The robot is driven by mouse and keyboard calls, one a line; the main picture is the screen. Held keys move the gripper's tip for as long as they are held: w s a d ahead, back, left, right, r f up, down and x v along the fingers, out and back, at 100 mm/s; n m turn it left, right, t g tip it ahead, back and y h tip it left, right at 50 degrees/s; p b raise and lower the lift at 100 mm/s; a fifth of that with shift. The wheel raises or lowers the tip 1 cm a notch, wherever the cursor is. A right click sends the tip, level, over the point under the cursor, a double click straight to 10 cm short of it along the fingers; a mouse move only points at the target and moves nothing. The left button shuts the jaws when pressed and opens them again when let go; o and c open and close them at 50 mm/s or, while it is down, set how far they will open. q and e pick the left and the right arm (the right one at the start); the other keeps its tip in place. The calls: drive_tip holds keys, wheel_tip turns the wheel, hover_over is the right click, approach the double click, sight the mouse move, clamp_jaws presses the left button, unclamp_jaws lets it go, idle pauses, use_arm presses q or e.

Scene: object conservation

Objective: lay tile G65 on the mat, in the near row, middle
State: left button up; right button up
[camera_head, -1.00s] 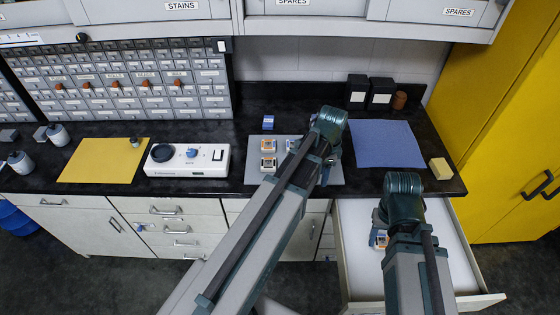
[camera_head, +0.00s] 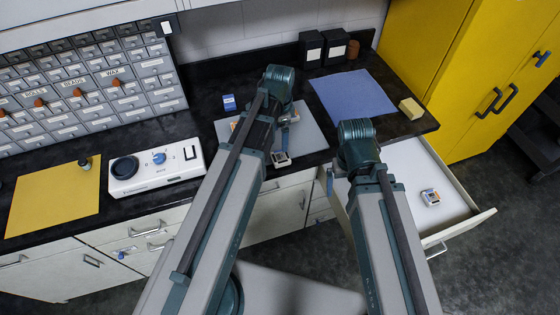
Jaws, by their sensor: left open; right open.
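A grey mat (camera_head: 315,138) lies on the black counter, partly hidden by my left arm. A small pale tile with a dark centre (camera_head: 280,158) lies at its near edge. Part of an orange-edged tile (camera_head: 234,126) shows left of my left arm. My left gripper (camera_head: 285,140) is open just above the pale tile; whether it touches it is unclear. Another tile (camera_head: 430,197), white with blue and orange, lies in the open drawer (camera_head: 405,165). My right gripper (camera_head: 333,182) is open near the drawer's left side, mostly hidden by its arm. No tile label is readable.
A blue sheet (camera_head: 352,94), a yellow sponge-like block (camera_head: 411,108) and black boxes (camera_head: 323,47) lie right and behind. A blue-white block (camera_head: 229,102), a white device (camera_head: 155,167) and a yellow sheet (camera_head: 55,198) are left. The open drawer juts out at right.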

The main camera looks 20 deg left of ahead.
use_arm(q)
drive_tip(key=b, duration=0.5)
hover_over(281, 156)
drive_tip(key=f, duration=0.6)
drive_tip(key=shift+s+a, duration=0.15)
drive_tip(key=shift+s, duration=0.1)
drive_tip(key=f+b, duration=0.5)
drive_tip(key=shift+w+f, duration=0.15)
drive_tip(key=shift+w, duration=0.05)
drive_tip(key=shift+c, duration=0.4)
clamp_jaws()
